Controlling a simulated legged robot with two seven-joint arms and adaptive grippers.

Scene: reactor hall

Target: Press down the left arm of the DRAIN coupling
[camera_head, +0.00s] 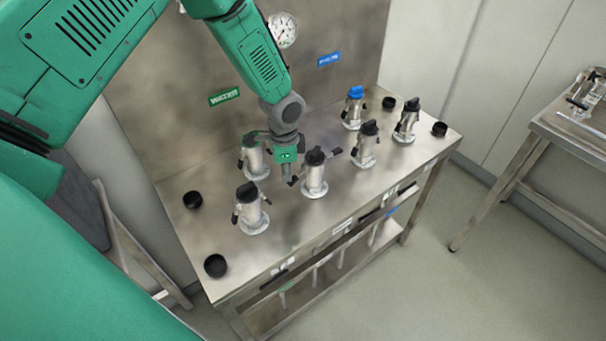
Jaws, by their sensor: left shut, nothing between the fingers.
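Several silver couplings stand upright on the steel bench; no readable DRAIN label shows, so I cannot tell for sure which one is DRAIN. My left gripper (288,174) is shut and empty, pointing down at the left side of the middle front coupling (314,176). That coupling has a black cap. Its right black arm (335,152) sticks outward. Its left black arm (293,182) is right at my fingertips and partly hidden; I cannot tell whether they touch. My right gripper is not in view.
A blue-capped coupling (354,108) stands behind. Loose black caps (215,265) lie along the bench ends. The back panel carries a gauge (283,30). Another table (570,128) is at right.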

